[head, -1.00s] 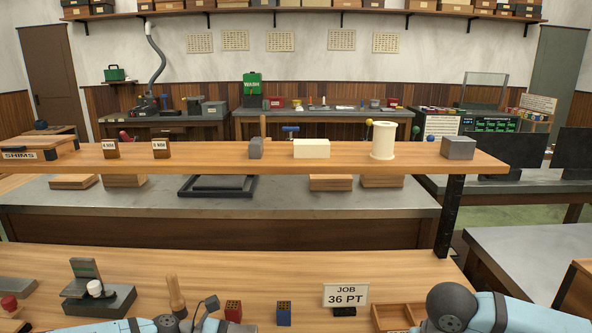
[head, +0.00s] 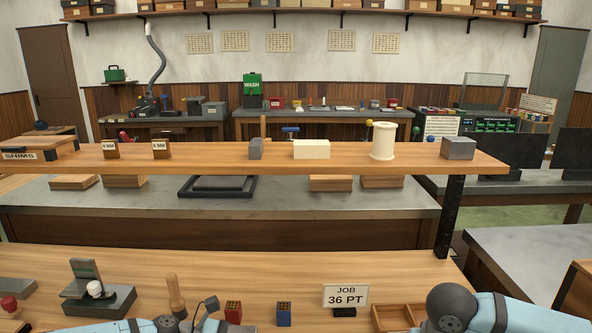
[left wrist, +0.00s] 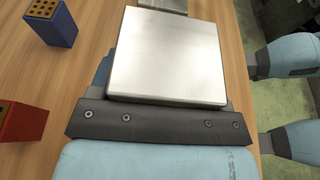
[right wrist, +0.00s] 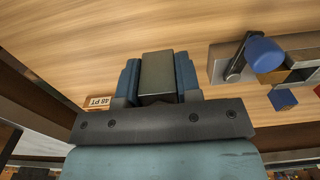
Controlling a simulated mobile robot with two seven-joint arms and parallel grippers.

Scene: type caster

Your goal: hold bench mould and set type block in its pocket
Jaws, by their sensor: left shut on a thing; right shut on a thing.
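In the left wrist view a broad silver body, which looks like part of the bench mould (left wrist: 168,55), sits in front of my left gripper (left wrist: 160,95). My left gripper is shut on it, and the body hides most of the fingers. In the right wrist view a grey metal piece with a black lever and blue knob (right wrist: 265,50) lies at the right; whether it joins the silver body I cannot tell. My right gripper (right wrist: 158,85) has blue fingers shut on both sides of a dark grey type block (right wrist: 158,75). The block is left of and apart from the grey piece.
On the bench are a red block (head: 233,312), a blue block (head: 284,312), a JOB 36 PT sign (head: 346,296) and a wooden compartment tray (head: 396,316). A grey stand (head: 98,298) is at the left. A raised shelf (head: 220,165) crosses behind.

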